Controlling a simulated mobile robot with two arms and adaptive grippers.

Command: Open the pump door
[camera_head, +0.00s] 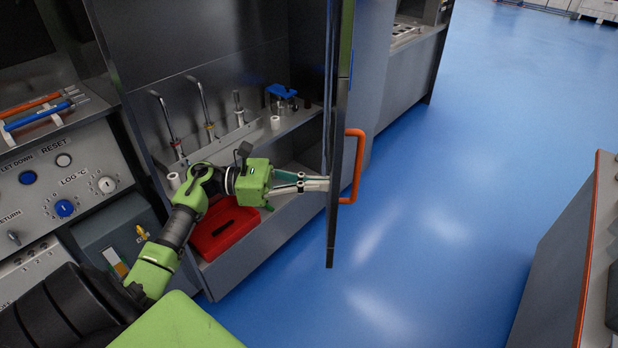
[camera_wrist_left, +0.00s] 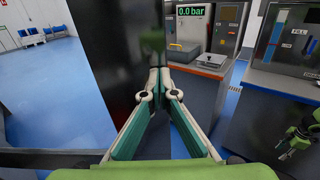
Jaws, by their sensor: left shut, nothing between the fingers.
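The pump door (camera_head: 335,120) stands swung out from the cabinet, seen nearly edge-on in the head view. Its orange handle (camera_head: 358,165) is on the right, outer side. My left gripper (camera_head: 327,184) is shut and empty, inside the opening, with its fingertips at the door's inner side. In the left wrist view its closed fingertips (camera_wrist_left: 158,76) reach the edge of the dark door panel (camera_wrist_left: 112,65); whether they touch it I cannot tell. A green and black arm part, perhaps my right one, shows at that view's right edge; its finger state is unclear.
Inside the cabinet (camera_head: 215,75) are several metal rods, a blue-topped fitting (camera_head: 282,95) and a red bin (camera_head: 224,232). A control panel (camera_head: 70,185) is at the left. Blue floor right of the door is clear up to a grey counter (camera_head: 565,260).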

